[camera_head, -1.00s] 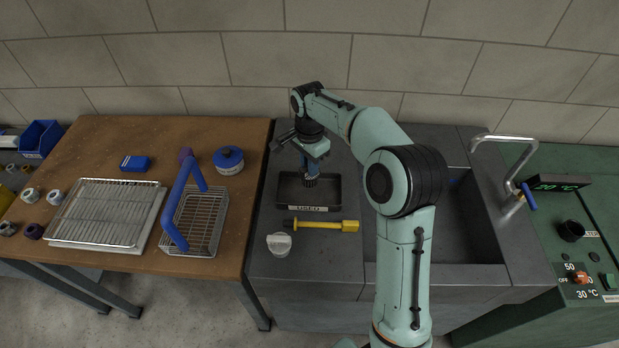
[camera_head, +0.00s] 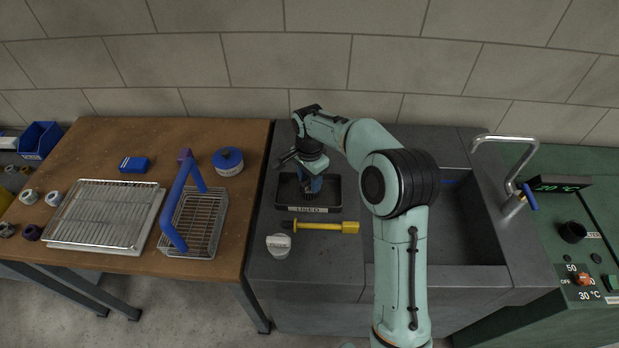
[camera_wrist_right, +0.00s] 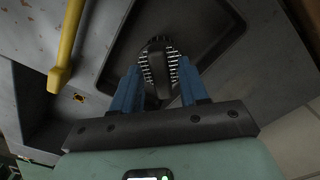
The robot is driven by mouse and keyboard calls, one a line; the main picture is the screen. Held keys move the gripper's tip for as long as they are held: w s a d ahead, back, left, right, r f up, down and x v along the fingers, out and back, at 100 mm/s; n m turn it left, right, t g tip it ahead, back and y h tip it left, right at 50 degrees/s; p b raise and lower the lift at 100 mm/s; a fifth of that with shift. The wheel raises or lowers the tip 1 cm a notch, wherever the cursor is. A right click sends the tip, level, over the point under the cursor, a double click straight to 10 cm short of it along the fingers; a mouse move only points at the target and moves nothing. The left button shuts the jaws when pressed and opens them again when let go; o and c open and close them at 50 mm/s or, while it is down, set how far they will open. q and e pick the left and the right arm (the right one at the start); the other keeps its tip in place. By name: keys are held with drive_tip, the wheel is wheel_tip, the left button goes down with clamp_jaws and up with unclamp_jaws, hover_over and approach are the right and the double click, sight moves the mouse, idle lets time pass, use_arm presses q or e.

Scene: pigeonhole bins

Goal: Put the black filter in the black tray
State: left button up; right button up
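The black filter (camera_wrist_right: 158,66) is a dark round piece with ridged sides, seen between the blue fingers of my right gripper (camera_wrist_right: 160,82) in the right wrist view. The fingers appear closed against its two sides. In the head view my right gripper (camera_head: 311,184) is low over the black tray (camera_head: 308,209), and the filter is mostly hidden by the gripper and the dark tray. I cannot tell whether the filter touches the tray floor. The tray is shallow and rectangular with a label on its front edge. My left gripper is not in view.
A yellow-handled tool (camera_head: 325,226) lies just in front of the tray, with a white-capped jar (camera_head: 279,244) to its left. A sink (camera_head: 465,225) is to the right. A wire basket (camera_head: 205,222) with a blue handle stands on the wooden table to the left.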

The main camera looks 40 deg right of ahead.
sight(309, 180)
drive_tip(key=shift+r, duration=0.35)
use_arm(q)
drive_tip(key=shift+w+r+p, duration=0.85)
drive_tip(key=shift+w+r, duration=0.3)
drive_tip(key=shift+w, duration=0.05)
use_arm(e)
wheel_tip(309, 180, up, 12)
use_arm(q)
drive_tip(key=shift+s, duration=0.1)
use_arm(e)
drive_tip(key=shift+f, duration=0.2)
